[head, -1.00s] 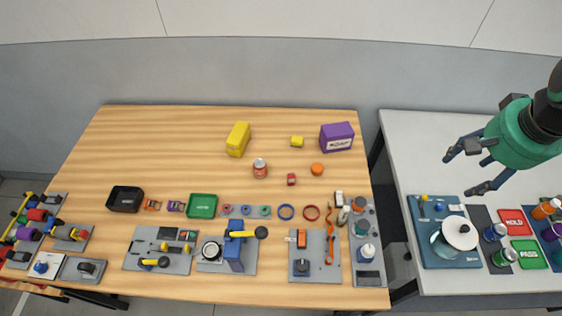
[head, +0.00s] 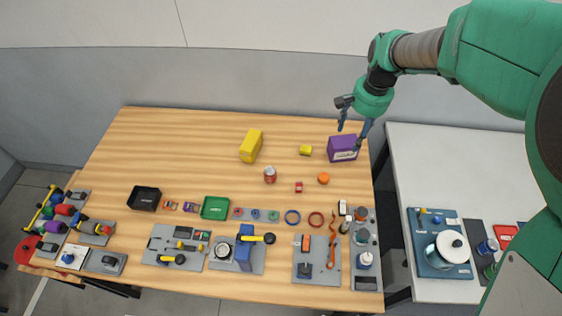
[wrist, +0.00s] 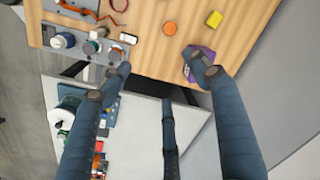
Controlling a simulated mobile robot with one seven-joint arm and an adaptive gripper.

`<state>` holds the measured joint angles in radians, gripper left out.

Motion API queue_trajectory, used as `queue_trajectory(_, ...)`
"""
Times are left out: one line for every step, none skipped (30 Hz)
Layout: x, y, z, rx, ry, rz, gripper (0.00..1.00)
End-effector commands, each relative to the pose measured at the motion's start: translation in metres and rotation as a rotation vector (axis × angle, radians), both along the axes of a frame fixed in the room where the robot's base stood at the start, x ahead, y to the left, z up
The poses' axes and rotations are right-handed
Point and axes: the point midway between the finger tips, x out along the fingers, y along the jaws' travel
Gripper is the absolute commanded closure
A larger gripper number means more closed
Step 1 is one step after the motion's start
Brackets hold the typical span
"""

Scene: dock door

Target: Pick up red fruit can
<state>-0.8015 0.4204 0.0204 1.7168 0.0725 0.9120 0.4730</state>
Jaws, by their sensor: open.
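The red fruit can (head: 270,175) stands upright near the middle of the wooden table in the head view, left of a small red block. It is not visible in the wrist view. My gripper (head: 352,126) is open and empty, above the back right part of the table by the purple box, to the right of the can and apart from it. Its spread fingers also show in the wrist view (wrist: 165,85).
A yellow box (head: 251,146) stands behind the can. A purple box (head: 343,148), a small yellow block (head: 305,150), a small red block (head: 299,187) and an orange disc (head: 323,179) lie to its right. Trays and tool boards fill the front; a white table (head: 440,165) stands right.

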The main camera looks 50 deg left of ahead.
Motion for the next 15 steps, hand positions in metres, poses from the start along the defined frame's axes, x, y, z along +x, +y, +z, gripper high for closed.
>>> queue_trajectory(-0.006, 0.018, -0.007, -0.009, 0.011, 0.011, 0.38)
queue_trajectory(-0.010, 0.027, -0.012, -0.012, 0.016, 0.015, 0.38)
queue_trajectory(-0.015, 0.039, -0.019, -0.018, 0.024, 0.021, 0.38)
queue_trajectory(-0.019, 0.049, -0.024, -0.022, 0.028, 0.024, 0.38)
queue_trajectory(-0.023, 0.058, -0.029, -0.027, 0.034, 0.029, 0.38)
queue_trajectory(-0.029, 0.070, -0.037, -0.032, 0.041, 0.035, 0.38)
queue_trajectory(-0.034, 0.079, -0.042, -0.037, 0.045, 0.040, 0.38)
queue_trajectory(-0.039, 0.088, -0.048, -0.041, 0.050, 0.043, 0.38)
queue_trajectory(-0.045, 0.100, -0.056, -0.047, 0.056, 0.049, 0.38)
queue_trajectory(-0.051, 0.108, -0.062, -0.052, 0.060, 0.053, 0.38)
queue_trajectory(-0.056, 0.116, -0.068, -0.058, 0.065, 0.058, 0.38)
queue_trajectory(-0.064, 0.127, -0.076, -0.064, 0.071, 0.063, 0.38)
queue_trajectory(-0.070, 0.135, -0.083, -0.069, 0.075, 0.066, 0.38)
queue_trajectory(-0.076, 0.143, -0.089, -0.074, 0.079, 0.071, 0.38)
queue_trajectory(-0.085, 0.153, -0.098, -0.081, 0.084, 0.076, 0.38)
